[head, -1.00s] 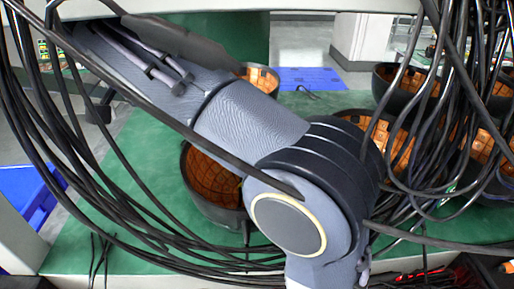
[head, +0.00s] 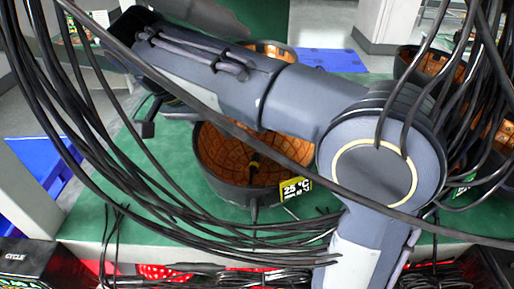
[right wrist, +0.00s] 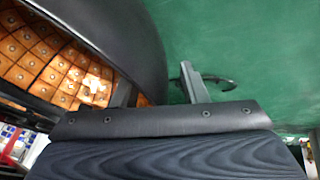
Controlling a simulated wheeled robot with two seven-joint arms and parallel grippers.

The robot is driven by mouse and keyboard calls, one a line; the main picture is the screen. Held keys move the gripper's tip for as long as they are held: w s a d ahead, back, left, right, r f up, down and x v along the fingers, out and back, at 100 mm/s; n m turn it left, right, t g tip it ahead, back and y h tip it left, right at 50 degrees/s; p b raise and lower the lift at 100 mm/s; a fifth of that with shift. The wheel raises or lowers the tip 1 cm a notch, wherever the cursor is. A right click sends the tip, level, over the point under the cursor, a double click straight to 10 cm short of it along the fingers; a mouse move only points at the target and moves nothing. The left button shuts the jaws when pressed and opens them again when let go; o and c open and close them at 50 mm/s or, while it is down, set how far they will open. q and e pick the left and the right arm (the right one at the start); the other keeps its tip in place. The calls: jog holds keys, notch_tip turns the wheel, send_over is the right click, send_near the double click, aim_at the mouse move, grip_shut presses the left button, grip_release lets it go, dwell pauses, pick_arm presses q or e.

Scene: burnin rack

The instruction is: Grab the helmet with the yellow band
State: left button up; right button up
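A dark bowl-shaped helmet (head: 222,187) with an orange tiled lining lies open side up on the green surface, partly behind my right arm. No yellow band shows clearly on it; a yellow tag (head: 297,187) reading 25 °C is at its right side. My right gripper (head: 160,122) is at the left end of the arm, left of this helmet. In the right wrist view its fingers (right wrist: 157,88) are apart, either side of a dark helmet wall (right wrist: 148,45): one in front of the orange lining, one over green. Contact cannot be told. My left gripper is not in view.
More orange-lined helmets stand at the back (head: 268,48) and right (head: 428,64). Thick bundles of black cables (head: 75,130) hang across the left, front and right. A blue mat (head: 330,61) lies behind. Some green surface (head: 95,215) is clear at left.

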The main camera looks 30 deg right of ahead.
grip_shut()
dwell(0.5)
